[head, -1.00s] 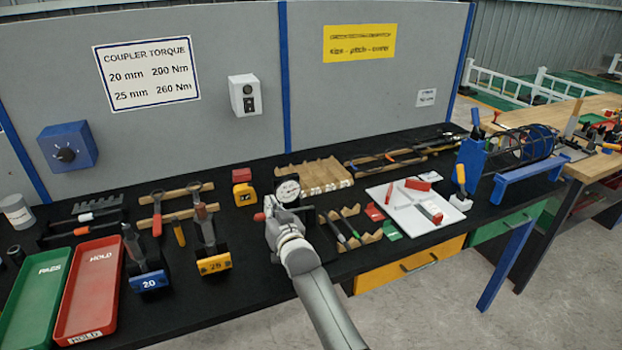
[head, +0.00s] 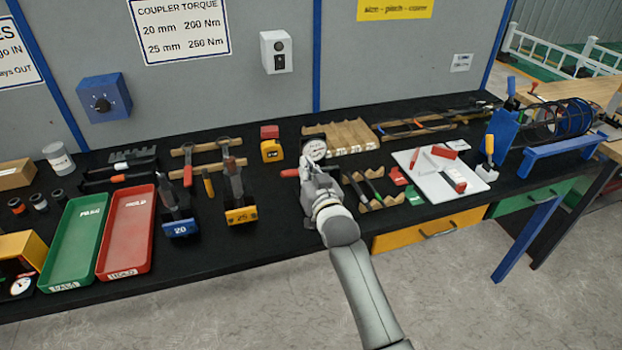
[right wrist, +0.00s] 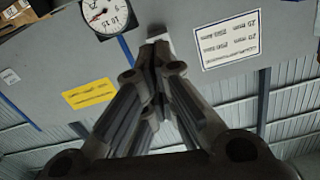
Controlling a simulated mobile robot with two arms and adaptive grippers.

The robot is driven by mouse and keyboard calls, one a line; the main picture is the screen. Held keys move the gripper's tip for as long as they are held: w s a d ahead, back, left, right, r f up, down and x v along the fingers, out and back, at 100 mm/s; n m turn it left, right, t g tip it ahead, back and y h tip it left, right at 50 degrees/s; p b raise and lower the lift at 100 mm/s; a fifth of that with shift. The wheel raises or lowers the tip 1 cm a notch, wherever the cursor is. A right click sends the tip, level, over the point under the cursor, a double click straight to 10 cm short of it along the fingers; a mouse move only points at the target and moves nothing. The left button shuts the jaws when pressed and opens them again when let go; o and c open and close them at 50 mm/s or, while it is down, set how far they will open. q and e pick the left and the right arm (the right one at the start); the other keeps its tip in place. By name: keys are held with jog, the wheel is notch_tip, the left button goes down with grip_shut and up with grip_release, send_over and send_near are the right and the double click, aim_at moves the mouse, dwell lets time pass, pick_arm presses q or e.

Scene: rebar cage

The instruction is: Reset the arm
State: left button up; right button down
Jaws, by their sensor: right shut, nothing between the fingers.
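My right arm reaches in from the bottom of the head view. Its grey gripper (head: 308,168) is over the black bench top, in front of a round white dial gauge (head: 315,149). In the right wrist view its fingers (right wrist: 157,48) converge and meet, with nothing between them. The dial (right wrist: 108,12) shows there at the top, left of the fingertips. A red part (head: 290,173) shows just left of the gripper; I cannot tell whether it touches. The gripper and arm hide part of the bench. My left gripper is out of view.
Left of the gripper stand a yellow-based tool holder (head: 241,215) and a blue-based one (head: 180,227), then a red tray (head: 126,235) and a green tray (head: 75,240). To the right are a white board (head: 440,182) and a blue stand (head: 560,150). A grey panel rises behind.

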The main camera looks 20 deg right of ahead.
jog(key=s+d+f+n+g, duration=0.1)
jog(key=s+f+g, duration=0.1)
jog(key=s+f, duration=0.45)
jog(key=s+d+f+g, duration=0.1)
jog(key=s+f+g, duration=0.2)
jog(key=s, duration=0.6)
jog(key=s+d+f+n+g, duration=0.1)
jog(key=s+f+g, duration=0.1)
jog(key=s+f, duration=0.35)
jog(key=s+f+n+g, duration=0.15)
jog(key=s+g, duration=0.55)
jog(key=s, duration=1.6)
notch_tip(320, 180, down, 26)
jog(key=g, duration=0.1)
jog(key=s+d+f, duration=0.1)
jog(key=s+f, duration=0.7)
jog(key=s, duration=0.1)
jog(key=s+d+f+g, duration=0.1)
jog(key=s+d+f, duration=0.1)
jog(key=s+f, duration=0.6)
jog(key=shift+s+d+f+h+b, duration=0.25)
jog(key=shift+s+f+h+b, duration=0.1)
jog(key=shift+f+b, duration=0.15)
